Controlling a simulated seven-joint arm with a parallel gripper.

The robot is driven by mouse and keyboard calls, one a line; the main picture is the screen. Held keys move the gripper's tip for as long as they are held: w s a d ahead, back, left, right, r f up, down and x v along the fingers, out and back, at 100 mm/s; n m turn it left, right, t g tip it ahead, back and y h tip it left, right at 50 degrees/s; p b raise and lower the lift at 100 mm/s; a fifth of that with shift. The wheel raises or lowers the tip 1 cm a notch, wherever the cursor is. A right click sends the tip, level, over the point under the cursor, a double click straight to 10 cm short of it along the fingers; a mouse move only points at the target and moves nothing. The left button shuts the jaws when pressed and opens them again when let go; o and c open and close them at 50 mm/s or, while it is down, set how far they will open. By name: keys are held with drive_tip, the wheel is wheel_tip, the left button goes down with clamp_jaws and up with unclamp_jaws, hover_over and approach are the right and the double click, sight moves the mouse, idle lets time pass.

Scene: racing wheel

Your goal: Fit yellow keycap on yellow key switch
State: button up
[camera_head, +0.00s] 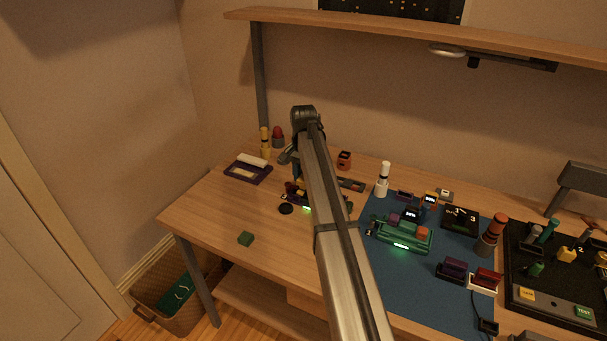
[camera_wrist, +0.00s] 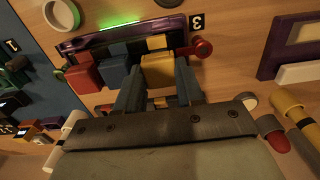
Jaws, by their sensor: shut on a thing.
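In the wrist view my gripper (camera_wrist: 156,76) is shut on the yellow keycap (camera_wrist: 158,69), with one finger on each side of it. The keycap is at the near edge of a dark purple device (camera_wrist: 70,45) marked 3, which has a lit green strip. The yellow key switch is not visible; I cannot tell whether the keycap touches it or sits above it. A blue keycap (camera_wrist: 113,70) and a red keycap (camera_wrist: 84,74) are on the left of the yellow one. In the head view my arm hides much of the device (camera_head: 291,197) and the fingers.
A green device (camera_head: 403,234) stands on the blue mat (camera_head: 440,285) to the right. A purple tray (camera_head: 240,175) and a yellow bottle-like object (camera_head: 265,143) are at the back left.

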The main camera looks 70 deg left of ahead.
drive_tip(key=shift+f, duration=0.45)
drive_tip(key=o, duration=1.1)
drive_tip(key=shift+r, duration=0.1)
wheel_tip(320, 180, up, 14)
drive_tip(key=shift+f, duration=0.2)
